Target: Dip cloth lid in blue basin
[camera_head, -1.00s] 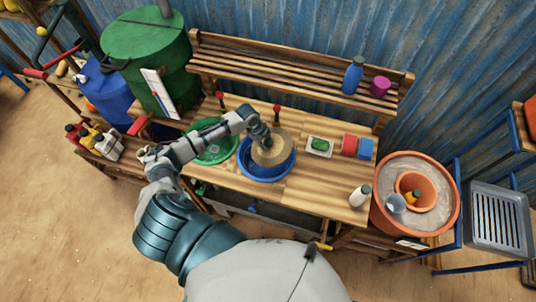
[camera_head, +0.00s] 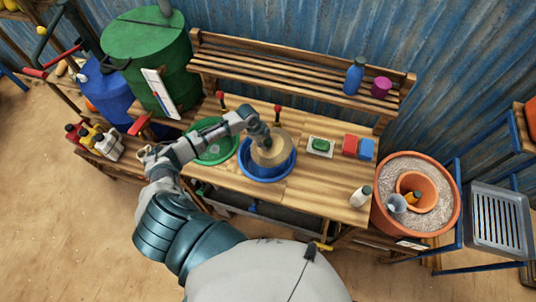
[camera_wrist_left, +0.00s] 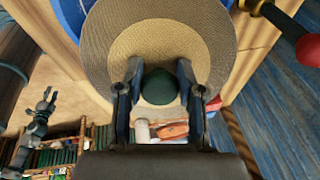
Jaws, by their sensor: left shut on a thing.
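The cloth lid (camera_head: 272,147) is a round, tan woven disc. In the head view it is over the blue basin (camera_head: 264,177), within the basin's rim outline. I cannot tell whether it touches water. My left gripper (camera_head: 265,137) is shut on the lid's dark green knob. In the left wrist view the knob (camera_wrist_left: 160,87) sits between the two fingers, with the lid (camera_wrist_left: 158,40) spread beyond them and a strip of the blue basin (camera_wrist_left: 70,14) at its edge. My right gripper is not in the head view.
A green basin (camera_head: 214,148) stands just left of the blue one. Red-knobbed taps (camera_head: 277,112) stand behind. A soap dish (camera_head: 320,147), red and blue blocks (camera_head: 350,146) and a white bottle (camera_head: 360,196) are to the right. The bench front between basin and bottle is clear.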

